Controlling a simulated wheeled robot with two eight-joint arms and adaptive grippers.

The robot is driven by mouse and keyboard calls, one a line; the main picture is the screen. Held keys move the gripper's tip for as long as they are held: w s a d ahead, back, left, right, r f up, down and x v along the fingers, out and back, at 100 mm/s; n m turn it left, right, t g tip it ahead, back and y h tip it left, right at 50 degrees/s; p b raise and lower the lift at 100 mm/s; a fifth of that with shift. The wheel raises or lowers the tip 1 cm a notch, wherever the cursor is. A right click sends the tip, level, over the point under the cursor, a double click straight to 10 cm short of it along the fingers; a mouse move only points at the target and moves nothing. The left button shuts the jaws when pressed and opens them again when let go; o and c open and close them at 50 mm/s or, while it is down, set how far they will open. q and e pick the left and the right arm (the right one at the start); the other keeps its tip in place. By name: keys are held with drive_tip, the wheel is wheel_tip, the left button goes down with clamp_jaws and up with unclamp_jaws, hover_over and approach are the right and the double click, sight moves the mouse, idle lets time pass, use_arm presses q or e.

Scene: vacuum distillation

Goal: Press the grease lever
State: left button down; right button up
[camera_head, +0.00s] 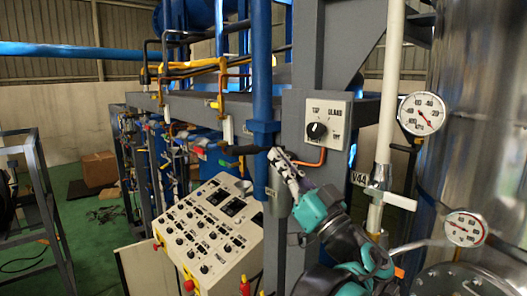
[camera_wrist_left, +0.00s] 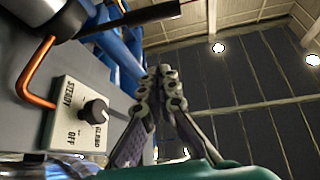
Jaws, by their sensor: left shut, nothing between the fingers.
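A black lever handle (camera_head: 244,149), which looks like the grease lever, sticks out roughly level to the left of the grey column. In the left wrist view the black handle (camera_wrist_left: 140,19) runs across the top, out of a grey fitting with a copper pipe below. My left gripper (camera_head: 275,154) is shut and empty, its tips beside the right end of the handle in the head view. My right gripper is not in view.
A switch box (camera_head: 316,122) with a black knob is on the column (camera_head: 299,80), close to the gripper. A slanted control panel (camera_head: 207,230) stands lower left. Pressure gauges (camera_head: 422,114) and a metal tank (camera_head: 480,60) are at the right.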

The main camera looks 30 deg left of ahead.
use_arm(q)
wheel_tip(320, 180, up, 5)
drive_tip(key=p, duration=0.3)
hover_over(252, 149)
drive_tip(key=s+d, duration=0.2)
drive_tip(key=shift+w+a+f+p, duration=0.1)
drive_tip(key=shift+a+f+p, duration=0.15)
drive_tip(key=shift+f, duration=0.8)
drive_tip(key=shift+a+f+p, duration=0.1)
drive_tip(key=shift+a+f, duration=0.15)
drive_tip(key=shift+f, duration=0.75)
drive_tip(key=shift+f, duration=0.15)
wheel_tip(252, 149, down, 7)
drive_tip(key=n+g+y+b, duration=0.1)
drive_tip(key=n+g+b, duration=0.4)
drive_tip(key=n, duration=0.3)
drive_tip(key=shift+y+b, duration=0.3)
drive_tip(key=shift+y, duration=0.1)
drive_tip(key=shift+d+f, duration=0.1)
drive_tip(key=shift+f, duration=0.05)
